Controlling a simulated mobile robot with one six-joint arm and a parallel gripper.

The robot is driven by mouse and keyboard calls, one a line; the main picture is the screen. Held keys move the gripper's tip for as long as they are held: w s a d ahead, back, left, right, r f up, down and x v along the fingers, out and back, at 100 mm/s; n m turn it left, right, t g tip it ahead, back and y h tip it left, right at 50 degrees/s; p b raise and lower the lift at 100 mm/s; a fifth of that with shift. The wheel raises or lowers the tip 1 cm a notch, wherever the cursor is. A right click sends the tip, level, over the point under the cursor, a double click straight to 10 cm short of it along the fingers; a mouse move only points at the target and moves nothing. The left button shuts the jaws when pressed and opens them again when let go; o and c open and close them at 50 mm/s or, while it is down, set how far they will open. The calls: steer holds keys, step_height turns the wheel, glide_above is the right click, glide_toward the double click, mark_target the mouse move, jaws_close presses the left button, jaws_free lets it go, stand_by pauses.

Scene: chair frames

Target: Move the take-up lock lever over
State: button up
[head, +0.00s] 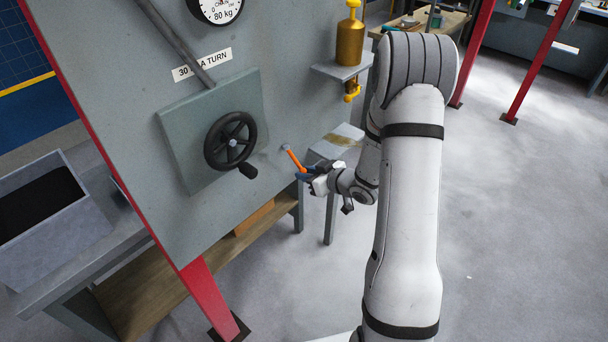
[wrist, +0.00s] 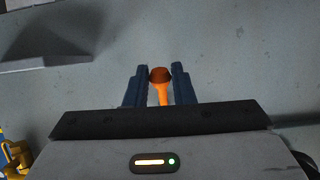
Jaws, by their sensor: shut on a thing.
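The orange take-up lock lever (head: 294,159) is mounted on the grey panel, to the right of the black handwheel. It slants, with its upper end at a small pivot on the panel and its lower end at my gripper (head: 303,177). In the wrist view my gripper (wrist: 160,84) has its two blue fingers on either side of the lever (wrist: 162,92), shut on it. The lever's lower end is partly hidden by the gripper in the head view.
The black handwheel (head: 230,140) with its crank knob (head: 248,171) stands out from the panel left of the lever. A brass oiler (head: 350,38) sits on a shelf above. A grey bin (head: 50,222) stands at left. Open floor (head: 510,190) lies to the right.

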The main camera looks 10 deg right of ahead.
steer(key=shift+a+f, duration=0.1)
steer(key=shift+f, duration=0.05)
steer(key=shift+w+a+f+b, duration=0.3)
steer(key=shift+w+f+b, duration=0.1)
steer(key=shift+f+b, duration=0.15)
steer(key=shift+w+a+f, duration=0.15)
steer(key=shift+w+a, duration=0.1)
steer(key=shift+w, duration=0.1)
steer(key=shift+f+b, duration=0.1)
steer(key=shift+b, duration=0.25)
steer(key=shift+w+a+f, duration=0.1)
steer(key=shift+w+a, duration=0.1)
steer(key=shift+w, duration=0.05)
steer(key=o, duration=0.8)
steer(key=shift+o, duration=0.2)
